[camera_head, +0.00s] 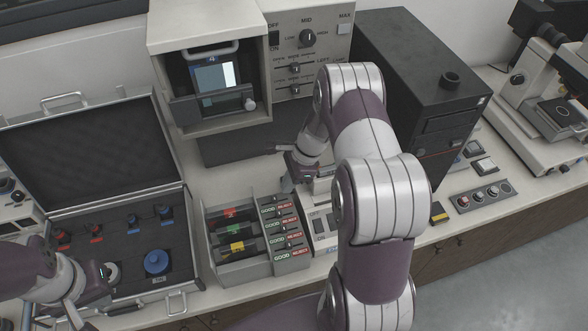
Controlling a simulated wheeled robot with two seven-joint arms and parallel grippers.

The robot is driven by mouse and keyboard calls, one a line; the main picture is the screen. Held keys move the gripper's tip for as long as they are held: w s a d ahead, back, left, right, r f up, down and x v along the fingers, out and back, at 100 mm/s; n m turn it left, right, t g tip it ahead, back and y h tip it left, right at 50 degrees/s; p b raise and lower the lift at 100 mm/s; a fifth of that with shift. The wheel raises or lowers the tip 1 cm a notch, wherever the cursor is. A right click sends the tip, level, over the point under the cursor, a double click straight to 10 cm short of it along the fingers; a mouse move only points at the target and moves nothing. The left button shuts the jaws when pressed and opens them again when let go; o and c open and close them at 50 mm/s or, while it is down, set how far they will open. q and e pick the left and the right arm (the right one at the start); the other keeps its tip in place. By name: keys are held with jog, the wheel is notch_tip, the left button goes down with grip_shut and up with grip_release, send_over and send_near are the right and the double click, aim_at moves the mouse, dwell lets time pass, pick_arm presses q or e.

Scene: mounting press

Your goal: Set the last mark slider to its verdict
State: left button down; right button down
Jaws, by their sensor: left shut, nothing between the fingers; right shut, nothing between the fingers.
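My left gripper (110,273) is shut and empty at the lower left, over the open case, away from the panel.
A grey rack (213,250) with red, green and yellow tagged slots adjoins the panel on the left. The open case (187,215) holds red and blue knobs. A press with a window (212,75) and a black cabinet (400,60) stand behind. My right arm covers bench space right of the panel.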

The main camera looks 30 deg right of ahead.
aim_at(273, 198)
jog(key=shift+w+a+f, duration=0.1)
jog(key=shift+a+f, duration=0.2)
jog(key=shift+f, duration=0.25)
jog(key=shift+a+f, duration=0.1)
jog(key=shift+f, duration=0.2)
jog(key=shift+s+f, duration=0.2)
jog(key=shift+f, duration=0.05)
jog(key=shift+w+a, duration=0.1)
jog(key=shift+w, duration=0.05)
jog(key=shift+a, duration=0.2)
jog(key=shift+w+a, duration=0.2)
jog(key=shift+a, duration=0.8)
jog(key=shift+r, duration=0.1)
